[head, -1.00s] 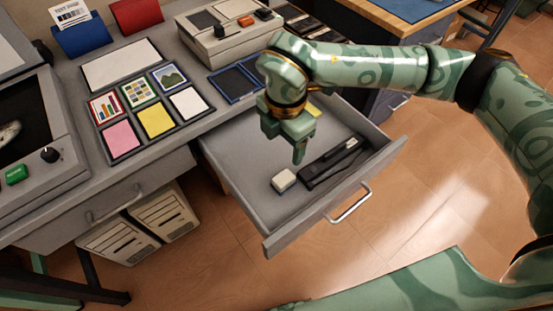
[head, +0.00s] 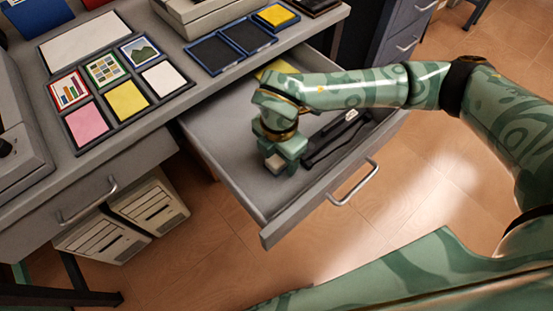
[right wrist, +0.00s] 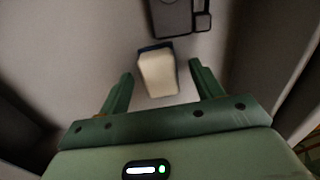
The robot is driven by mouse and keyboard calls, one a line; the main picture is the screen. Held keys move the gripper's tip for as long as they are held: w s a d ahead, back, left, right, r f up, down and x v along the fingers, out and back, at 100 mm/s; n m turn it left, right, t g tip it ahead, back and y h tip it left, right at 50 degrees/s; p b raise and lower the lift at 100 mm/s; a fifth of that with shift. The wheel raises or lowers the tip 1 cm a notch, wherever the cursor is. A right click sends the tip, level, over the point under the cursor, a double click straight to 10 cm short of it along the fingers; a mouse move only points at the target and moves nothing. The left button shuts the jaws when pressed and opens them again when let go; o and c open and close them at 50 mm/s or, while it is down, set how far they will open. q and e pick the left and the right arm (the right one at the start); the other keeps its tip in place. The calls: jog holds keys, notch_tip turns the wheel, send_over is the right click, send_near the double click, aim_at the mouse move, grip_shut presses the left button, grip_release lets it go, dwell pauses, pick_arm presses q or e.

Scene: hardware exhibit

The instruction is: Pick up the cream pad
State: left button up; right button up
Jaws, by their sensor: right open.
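The cream pad (right wrist: 158,76), a small cream block with a dark blue edge, lies on the floor of the open drawer (head: 213,125). In the head view the pad (head: 275,162) is mostly hidden by my right gripper (head: 281,166). My right gripper is open and low over the pad, pointing down. In the right wrist view the pad lies between and slightly beyond the two fingertips (right wrist: 161,75), with a gap on each side. My left gripper is not in view.
A black stapler-like tool (head: 335,137) lies in the drawer beside the pad. A yellow item (head: 277,69) is at the drawer's back. The drawer's front wall and handle (head: 354,183) are close. Left of the gripper, the drawer floor is clear.

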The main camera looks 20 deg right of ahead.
jog(key=shift+f, duration=0.7)
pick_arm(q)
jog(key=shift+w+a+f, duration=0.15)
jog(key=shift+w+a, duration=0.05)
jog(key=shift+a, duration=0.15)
pick_arm(e)
jog(key=shift+r, duration=0.25)
jog(key=c, duration=1.1)
jog(key=shift+o, duration=0.2)
